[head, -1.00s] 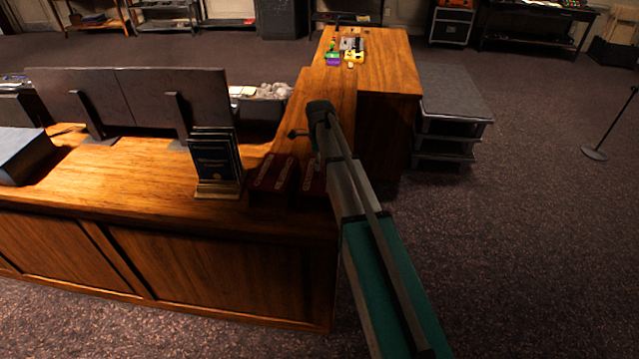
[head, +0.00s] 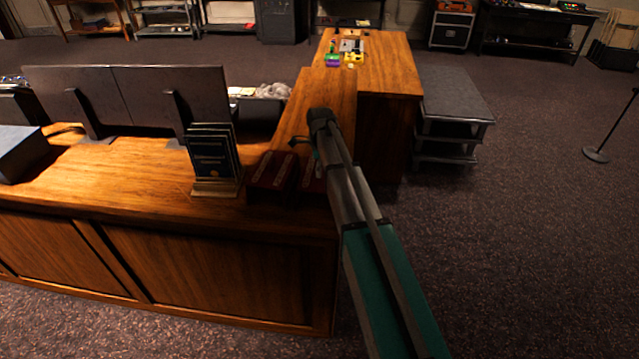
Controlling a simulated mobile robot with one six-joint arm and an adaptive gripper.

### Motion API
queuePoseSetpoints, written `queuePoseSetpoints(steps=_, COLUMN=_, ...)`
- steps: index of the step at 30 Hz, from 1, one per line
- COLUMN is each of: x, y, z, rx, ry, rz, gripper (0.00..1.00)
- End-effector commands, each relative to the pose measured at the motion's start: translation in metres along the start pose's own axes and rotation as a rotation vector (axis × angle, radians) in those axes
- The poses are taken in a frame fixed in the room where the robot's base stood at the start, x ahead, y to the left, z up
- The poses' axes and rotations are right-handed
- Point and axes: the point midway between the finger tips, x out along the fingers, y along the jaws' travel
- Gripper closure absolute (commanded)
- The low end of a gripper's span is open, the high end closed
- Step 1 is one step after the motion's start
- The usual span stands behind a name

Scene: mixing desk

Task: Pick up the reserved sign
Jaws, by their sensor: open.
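Two dark red blocks with pale lettering sit side by side on the wooden desk; the left red sign (head: 271,171) shows clearly, and the right red sign (head: 311,178) is partly covered by my arm. The lettering is too small to read, so I cannot tell which is the reserved sign. My gripper (head: 297,143) is just beyond and above the red signs, at the far end of my arm. It is open, and its fingers are mostly hidden. I see nothing held in it.
A stand with dark booklets (head: 211,157) is left of the signs. Dark monitors (head: 125,100) stand farther left. Small colourful items (head: 345,55) lie on the desk's far wing. A grey shelf unit (head: 452,105) stands to the right, with open carpet beyond.

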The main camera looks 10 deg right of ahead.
Motion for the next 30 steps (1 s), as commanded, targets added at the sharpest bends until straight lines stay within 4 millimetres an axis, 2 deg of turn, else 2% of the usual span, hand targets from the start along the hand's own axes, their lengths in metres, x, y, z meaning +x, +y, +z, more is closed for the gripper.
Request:
queuePoseSetpoints(steps=4, x=0.007, y=0.0001, z=0.0002, rx=0.0, ry=0.0, rz=0.0, gripper=0.0)
queuePoseSetpoints(steps=23, x=0.0066, y=0.0001, z=0.0006, rx=-0.001, ry=0.0, rz=0.0, gripper=0.0)
queuePoseSetpoints(steps=30, x=0.0067, y=0.0003, z=0.0007, rx=-0.001, ry=0.0, rz=0.0, gripper=0.45)
